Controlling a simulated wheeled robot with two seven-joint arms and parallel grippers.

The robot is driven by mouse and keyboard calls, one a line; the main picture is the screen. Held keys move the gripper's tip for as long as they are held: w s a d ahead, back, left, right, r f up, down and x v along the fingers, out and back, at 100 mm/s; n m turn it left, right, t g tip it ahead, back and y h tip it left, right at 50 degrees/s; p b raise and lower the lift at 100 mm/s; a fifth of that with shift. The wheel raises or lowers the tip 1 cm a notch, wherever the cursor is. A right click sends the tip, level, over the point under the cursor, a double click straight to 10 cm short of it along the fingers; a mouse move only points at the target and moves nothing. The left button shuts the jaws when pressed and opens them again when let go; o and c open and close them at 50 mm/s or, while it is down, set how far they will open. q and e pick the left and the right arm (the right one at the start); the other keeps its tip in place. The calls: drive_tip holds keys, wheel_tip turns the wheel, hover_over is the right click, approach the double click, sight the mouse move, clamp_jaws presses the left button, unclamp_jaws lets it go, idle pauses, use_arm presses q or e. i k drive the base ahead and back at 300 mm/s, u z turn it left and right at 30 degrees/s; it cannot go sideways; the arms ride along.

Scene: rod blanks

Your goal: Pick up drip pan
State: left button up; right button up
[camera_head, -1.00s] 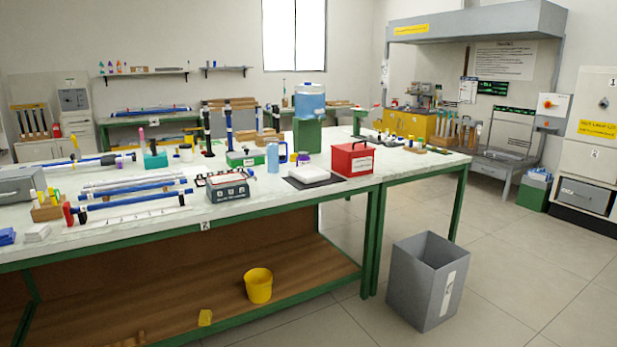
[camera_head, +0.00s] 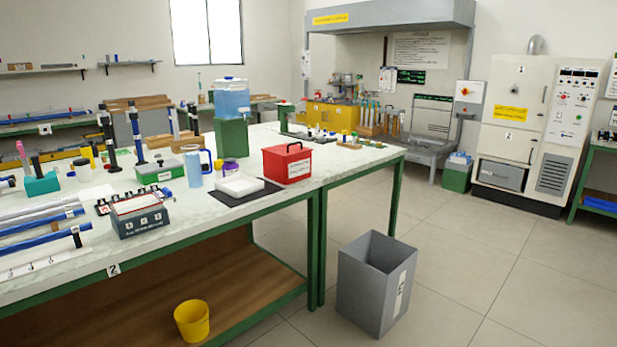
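I cannot pick out a drip pan for sure. A grey box-shaped tray or drawer (camera_head: 500,175) sits low at the front of the cream cabinet machine (camera_head: 520,125) at the back right. It has a handle and a small label on its front. Neither of my grippers is in view.
A long workbench (camera_head: 225,220) with green legs fills the left, holding a red box (camera_head: 287,163), a blue-topped water container (camera_head: 231,98) and tubes. A grey bin (camera_head: 376,283) stands on the floor beside it. A yellow bucket (camera_head: 192,320) is on the lower shelf.

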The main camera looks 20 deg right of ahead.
sight(239, 185)
drive_tip(key=z, duration=0.35)
drive_tip(key=i, duration=1.55)
drive_tip(key=u, duration=0.15)
